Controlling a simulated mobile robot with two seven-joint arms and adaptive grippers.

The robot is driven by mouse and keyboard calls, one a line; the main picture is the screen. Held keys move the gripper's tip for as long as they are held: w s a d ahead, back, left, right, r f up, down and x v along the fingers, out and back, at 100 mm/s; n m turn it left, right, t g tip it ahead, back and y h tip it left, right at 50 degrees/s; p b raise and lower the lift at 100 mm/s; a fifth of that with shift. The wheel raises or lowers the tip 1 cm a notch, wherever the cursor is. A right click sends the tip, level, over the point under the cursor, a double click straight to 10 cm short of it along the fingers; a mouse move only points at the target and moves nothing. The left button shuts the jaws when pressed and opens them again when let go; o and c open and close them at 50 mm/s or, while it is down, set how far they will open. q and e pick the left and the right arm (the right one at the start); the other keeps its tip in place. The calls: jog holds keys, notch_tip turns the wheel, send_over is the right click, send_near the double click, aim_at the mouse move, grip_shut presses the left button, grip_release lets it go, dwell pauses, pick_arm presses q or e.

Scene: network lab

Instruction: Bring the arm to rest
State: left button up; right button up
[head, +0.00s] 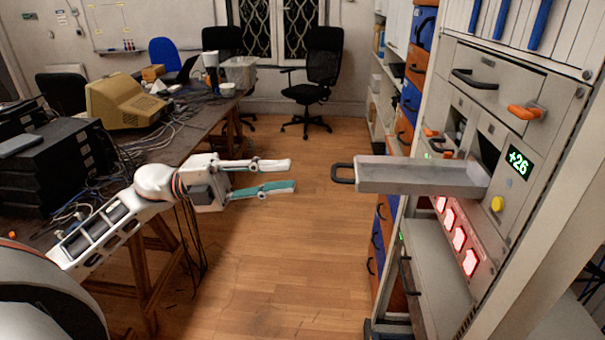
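My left arm (130,200) reaches in from the left, in front of the cluttered table. My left gripper (293,175) is open, with its two fingers apart and nothing between them. It points right, toward a grey drawer (415,176) that stands pulled out of the rack. A clear gap lies between the fingertips and the black drawer handle (343,173). My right gripper is not in view.
The rack (550,110) on the right carries a green "+26" display (519,163), a yellow button (497,204) and red lit panels (458,238). The table (190,135) on the left holds an old monitor (125,102) and cables. The wooden floor (290,260) between is clear.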

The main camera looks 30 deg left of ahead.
pick_arm(q)
jog(key=shift+v, duration=0.8)
jog(key=shift+d, duration=0.1)
notch_tip(320, 180, down, 26)
jog(key=w+n+t+y, duration=0.3)
jog(key=n+t+y, duration=0.85)
jog(key=n, duration=0.95)
jog(key=s+d+f+n+g+y, duration=0.2)
jog(key=s+f, duration=0.5)
jog(key=f, duration=0.4)
jog(key=s+d+f+n+g+y, duration=0.2)
jog(key=s+d+f+n+g, duration=0.2)
jog(key=f, duration=0.7)
jog(key=s+d+g, duration=0.2)
jog(key=s+d, duration=0.2)
jog(key=shift+r, duration=0.1)
